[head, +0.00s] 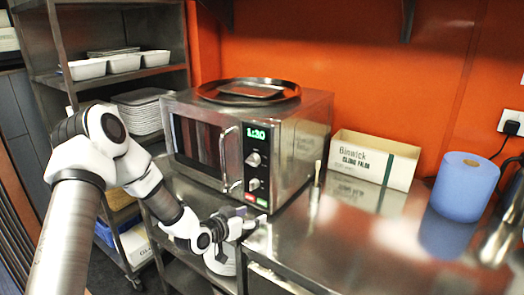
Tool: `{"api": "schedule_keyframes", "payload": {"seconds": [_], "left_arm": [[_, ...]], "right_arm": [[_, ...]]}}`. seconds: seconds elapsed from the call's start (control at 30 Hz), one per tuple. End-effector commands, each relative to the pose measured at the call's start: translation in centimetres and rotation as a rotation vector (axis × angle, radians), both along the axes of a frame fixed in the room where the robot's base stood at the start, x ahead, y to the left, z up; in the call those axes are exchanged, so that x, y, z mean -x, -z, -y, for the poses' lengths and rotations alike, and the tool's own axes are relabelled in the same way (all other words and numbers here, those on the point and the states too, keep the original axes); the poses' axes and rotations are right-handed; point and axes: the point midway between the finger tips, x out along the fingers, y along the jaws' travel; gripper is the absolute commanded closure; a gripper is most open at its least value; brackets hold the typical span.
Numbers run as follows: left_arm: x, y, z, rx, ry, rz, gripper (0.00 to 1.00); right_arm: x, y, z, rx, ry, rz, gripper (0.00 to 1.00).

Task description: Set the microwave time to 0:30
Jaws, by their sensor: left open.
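The microwave (312,150) is a steel box on the steel counter, its door shut. Its green display (256,134) appears to read 1:20. Below it are an upper round knob (253,160) and a lower round knob (254,184). Small red and green buttons (256,201) sit at the panel's bottom. A vertical door handle (229,160) stands left of the knobs. My left gripper (250,219) is open and empty, low in front of the microwave's lower right corner, below the knobs. Contact with the counter edge cannot be told. My right gripper is out of view.
A round dark tray (249,91) lies on the microwave. Right of it on the counter (330,245) stand a small upright object (317,173), a cling film box (374,160) and a blue roll (465,188). A shelf rack (160,78) with dishes stands left.

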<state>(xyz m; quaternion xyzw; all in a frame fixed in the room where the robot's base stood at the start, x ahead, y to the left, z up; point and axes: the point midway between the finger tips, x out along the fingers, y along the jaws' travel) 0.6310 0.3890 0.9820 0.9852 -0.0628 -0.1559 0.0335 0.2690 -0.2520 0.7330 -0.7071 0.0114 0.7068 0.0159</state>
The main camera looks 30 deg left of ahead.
Motion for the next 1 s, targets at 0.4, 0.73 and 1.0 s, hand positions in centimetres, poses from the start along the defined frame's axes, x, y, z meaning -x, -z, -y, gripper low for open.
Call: {"api": "schedule_keyframes", "payload": {"seconds": [0.4, 0.73, 1.0], "left_arm": [[-5.6, -11.0, -6.6, -0.064, -0.044, 0.319, 0.35], [-10.2, -10.9, -6.2, -0.056, -0.048, 0.316, 0.35], [-10.2, -10.8, -6.2, -0.055, -0.049, 0.316, 0.52]], "right_arm": [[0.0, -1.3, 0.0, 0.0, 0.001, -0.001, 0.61], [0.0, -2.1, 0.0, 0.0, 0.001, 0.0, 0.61], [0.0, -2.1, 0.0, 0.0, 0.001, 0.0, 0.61]]}}
